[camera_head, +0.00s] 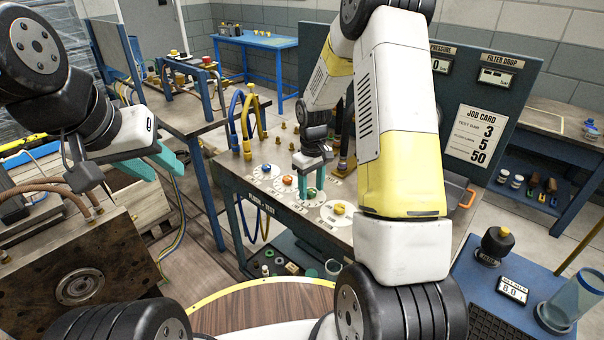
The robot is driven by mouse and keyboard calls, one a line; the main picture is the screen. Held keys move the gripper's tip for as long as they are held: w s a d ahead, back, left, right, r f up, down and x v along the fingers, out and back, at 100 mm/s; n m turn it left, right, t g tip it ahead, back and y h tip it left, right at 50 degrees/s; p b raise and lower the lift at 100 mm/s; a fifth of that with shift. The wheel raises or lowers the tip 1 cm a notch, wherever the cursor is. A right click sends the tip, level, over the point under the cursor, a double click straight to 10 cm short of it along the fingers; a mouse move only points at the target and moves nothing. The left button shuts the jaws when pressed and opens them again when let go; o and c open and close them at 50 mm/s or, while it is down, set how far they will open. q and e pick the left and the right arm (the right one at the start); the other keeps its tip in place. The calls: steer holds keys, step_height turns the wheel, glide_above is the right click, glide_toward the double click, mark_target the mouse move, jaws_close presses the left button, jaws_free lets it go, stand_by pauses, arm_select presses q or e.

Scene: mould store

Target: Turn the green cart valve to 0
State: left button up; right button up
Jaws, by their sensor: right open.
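The green valve (311,193) is a small round knob on a white dial on the bench panel, in a row with blue, orange and yellow knobs. My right gripper (311,185) points down right over it. Its teal fingers are apart, one at each side of the green knob as seen from here. I cannot tell whether they touch it. The fingers hide part of the knob and dial, and its setting is too small to read. My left gripper (158,166) is open and empty at the left, away from the panel.
A blue knob (265,167), an orange knob (287,180) and a yellow knob (339,208) sit close by. Blue and yellow hoses (248,120) rise behind them. A job card (477,137) reads 3, 5, 50. A metal mould block (80,262) stands at the lower left.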

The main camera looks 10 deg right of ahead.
mark_target(311, 191)
steer(key=shift+r, duration=3.9)
steer(key=shift+r, duration=0.1)
